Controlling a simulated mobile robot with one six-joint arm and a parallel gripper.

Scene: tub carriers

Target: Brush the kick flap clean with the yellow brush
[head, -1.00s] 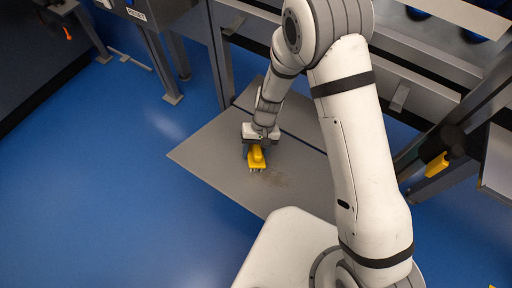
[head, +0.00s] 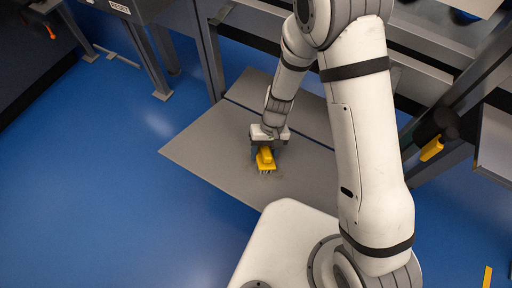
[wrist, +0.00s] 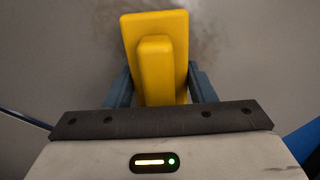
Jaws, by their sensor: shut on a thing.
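The yellow brush (head: 265,158) is in my gripper, low over the grey kick flap (head: 205,150). In the head view its bristles point down at the flap; I cannot tell whether they touch it. In the wrist view the yellow brush (wrist: 155,50) sits between the two blue-grey fingers of my gripper (wrist: 160,88), which is shut on its raised grip. A brownish smudge shows on the flap (wrist: 245,90) around the far end of the brush. In the head view my arm and the brush hide part of the flap, and the smudge is hard to see there.
Grey metal frame legs (head: 209,50) stand behind the flap. A dark part with a yellow handle (head: 431,149) is on the frame at the right. Blue floor (head: 110,200) is clear to the left. A yellow strip (head: 487,277) lies at lower right.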

